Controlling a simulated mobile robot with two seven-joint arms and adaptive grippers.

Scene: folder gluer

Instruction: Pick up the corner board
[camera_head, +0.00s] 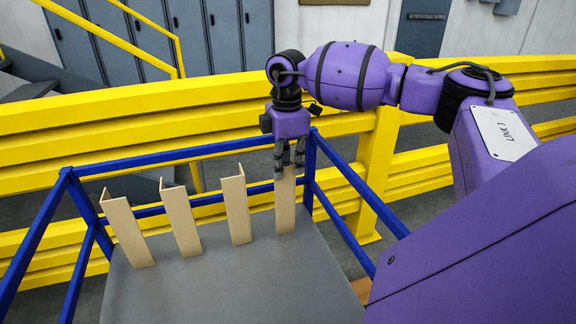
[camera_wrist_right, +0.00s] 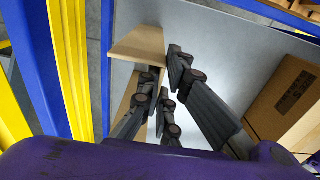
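Several tan, L-shaped corner boards stand in a row along the far edge of a grey table top (camera_head: 235,285) with a blue frame. The rightmost corner board (camera_head: 286,215) is upright below my right gripper (camera_head: 289,160). The gripper points down, with its dark fingers around the upper end of this board. In the right wrist view the board (camera_wrist_right: 140,45) runs down behind and between the fingers (camera_wrist_right: 164,72). The fingers are partly bent inward and hide some of it; whether they press on it is unclear. My left gripper is out of view.
Three other boards stand to the left: the nearest (camera_head: 237,208), a middle one (camera_head: 181,217) and the far left one (camera_head: 128,231). A blue rail (camera_head: 200,152) and yellow barriers (camera_head: 130,120) run behind. A cardboard box (camera_wrist_right: 288,100) is at right in the wrist view.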

